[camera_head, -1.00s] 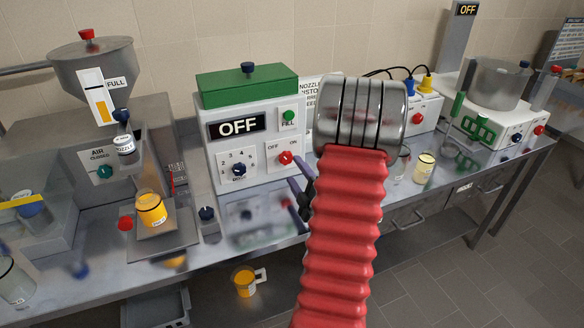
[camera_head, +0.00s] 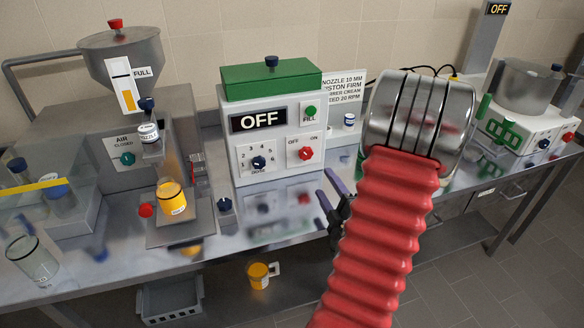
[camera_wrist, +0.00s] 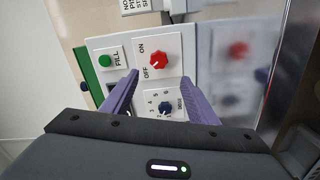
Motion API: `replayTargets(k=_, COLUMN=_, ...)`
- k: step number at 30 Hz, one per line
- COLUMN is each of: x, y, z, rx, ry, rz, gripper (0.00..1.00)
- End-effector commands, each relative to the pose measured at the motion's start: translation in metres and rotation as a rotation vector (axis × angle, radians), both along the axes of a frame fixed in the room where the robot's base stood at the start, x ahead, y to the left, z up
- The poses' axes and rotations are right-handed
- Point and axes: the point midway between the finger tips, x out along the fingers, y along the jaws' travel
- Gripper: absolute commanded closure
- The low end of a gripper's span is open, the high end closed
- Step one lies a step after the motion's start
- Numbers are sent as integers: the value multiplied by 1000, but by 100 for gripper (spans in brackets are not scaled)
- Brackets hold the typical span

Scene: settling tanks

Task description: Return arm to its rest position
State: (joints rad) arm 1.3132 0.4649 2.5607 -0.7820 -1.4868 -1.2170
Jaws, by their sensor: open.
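My arm, a red ribbed sleeve with a metal joint, rises from the bottom right of the head view. My gripper (camera_head: 336,198) shows partly behind it, with purple fingers over the bench front, right of the control box. In the wrist view my gripper (camera_wrist: 160,95) is open, its two purple fingers spread apart with nothing between them. Beyond the fingers is the white control box (camera_head: 238,155) with its red OFF/ON knob (camera_wrist: 159,60), dose dial (camera_wrist: 165,107) and green FILL button (camera_wrist: 105,61). The box's display (camera_head: 258,120) reads OFF.
The steel bench (camera_head: 275,235) carries a hopper machine (camera_head: 125,55) at left with an orange-filled jar (camera_head: 171,198) under its nozzle. An empty glass jar (camera_head: 32,258) stands at far left. A white hotplate-like unit (camera_head: 530,135) with a pot stands at right. An orange cup (camera_head: 258,275) shows low.

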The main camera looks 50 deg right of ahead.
Motion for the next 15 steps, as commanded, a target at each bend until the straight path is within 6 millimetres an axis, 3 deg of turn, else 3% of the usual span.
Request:
replayTargets(k=10, x=3, y=0, z=1, rx=3, ry=5, rz=3, gripper=46)
replayTargets(k=15, x=21, y=5, z=4, rx=39, ry=42, rz=17, gripper=46)
